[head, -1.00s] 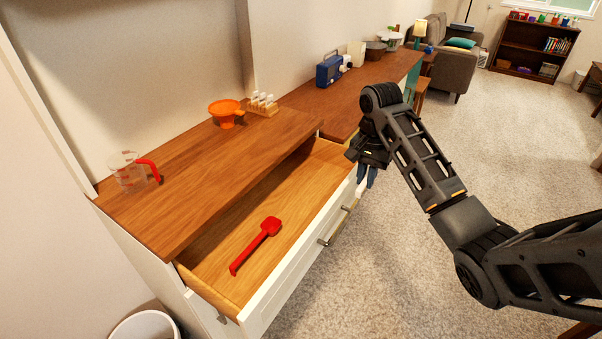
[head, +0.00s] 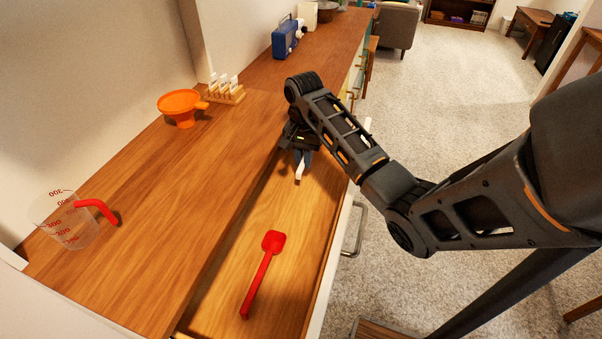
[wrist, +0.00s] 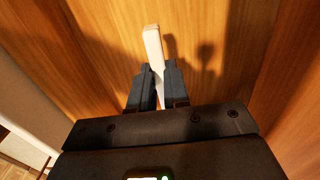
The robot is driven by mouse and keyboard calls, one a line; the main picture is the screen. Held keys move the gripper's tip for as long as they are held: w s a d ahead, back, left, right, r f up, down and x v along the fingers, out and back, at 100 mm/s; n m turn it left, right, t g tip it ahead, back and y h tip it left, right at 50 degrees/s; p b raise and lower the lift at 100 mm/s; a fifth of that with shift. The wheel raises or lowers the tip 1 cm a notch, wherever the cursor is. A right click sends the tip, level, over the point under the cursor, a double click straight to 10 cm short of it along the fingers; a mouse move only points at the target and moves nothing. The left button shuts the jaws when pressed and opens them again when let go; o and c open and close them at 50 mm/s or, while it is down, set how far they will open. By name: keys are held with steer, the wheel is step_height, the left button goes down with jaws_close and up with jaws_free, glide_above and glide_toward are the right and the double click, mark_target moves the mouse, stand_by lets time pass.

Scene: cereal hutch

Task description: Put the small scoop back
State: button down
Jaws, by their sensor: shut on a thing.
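My gripper (head: 301,158) is shut on a slim white handle-like piece (head: 298,175), which I take to be the small scoop. In the wrist view the same white piece (wrist: 153,45) sticks out beyond the fingertips (wrist: 158,75), above wood. Its scoop end is not clear. The gripper is over the far part of the open drawer (head: 300,215), pointing down. I cannot tell whether the white piece touches the drawer floor.
On the wooden countertop (head: 190,200) stand a clear measuring cup (head: 65,222) with a red handle, an orange funnel (head: 181,107) and a small wooden rack (head: 226,95). A blue radio (head: 286,38) stands further back. Bare drawer floor lies between my gripper and the red scoop.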

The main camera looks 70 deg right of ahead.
mark_target(304, 183)
steer(key=shift+f, duration=2.9)
steer(key=c, duration=1.1)
jaws_free()
steer(key=shift+f, duration=0.1)
step_height(304, 183, up, 12)
steer(key=shift+r, duration=0.15)
